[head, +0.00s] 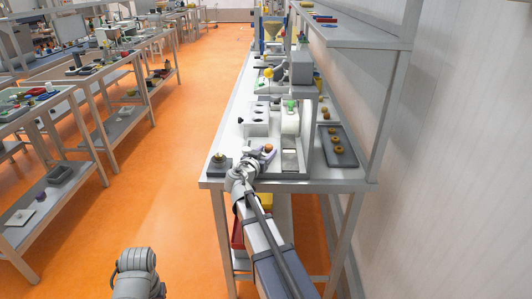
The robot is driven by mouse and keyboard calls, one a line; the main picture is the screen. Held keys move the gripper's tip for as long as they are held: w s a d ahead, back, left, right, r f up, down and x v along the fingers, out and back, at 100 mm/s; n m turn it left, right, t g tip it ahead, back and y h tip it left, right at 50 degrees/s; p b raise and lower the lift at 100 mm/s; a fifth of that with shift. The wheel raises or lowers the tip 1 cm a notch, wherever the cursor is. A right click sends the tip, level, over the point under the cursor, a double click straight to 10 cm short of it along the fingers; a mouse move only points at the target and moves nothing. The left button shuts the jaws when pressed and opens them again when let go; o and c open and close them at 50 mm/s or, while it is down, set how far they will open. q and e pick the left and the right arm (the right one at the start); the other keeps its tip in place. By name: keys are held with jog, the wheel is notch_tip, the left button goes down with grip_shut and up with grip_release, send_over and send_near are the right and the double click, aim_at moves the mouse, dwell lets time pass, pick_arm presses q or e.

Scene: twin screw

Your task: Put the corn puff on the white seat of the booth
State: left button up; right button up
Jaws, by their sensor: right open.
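My right gripper (262,154) is open at the near end of the workbench, with purple showing at a finger. A small orange-brown ball (268,148), which looks like the corn puff, is at its fingertips; I cannot tell whether they touch it. The booth seems to be the pale upright unit (290,121) just beyond and to the right. A white flat part (289,160) at its near foot looks like the seat, and I see nothing on it. Part of my left arm shows at the bottom left, but its gripper cannot be made out.
A dark tray (325,150) with several brown-orange pieces lies right of the booth. A white block with dark holes (257,113) stands behind the gripper. A dark block with a knob (218,166) is at the left corner. A shelf (350,36) overhangs the bench's right side.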

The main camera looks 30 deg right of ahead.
jog(key=shift+r, duration=0.25)
jog(key=p+v, duration=0.2)
jog(key=v, duration=1)
jog(key=shift+s+f, duration=0.1)
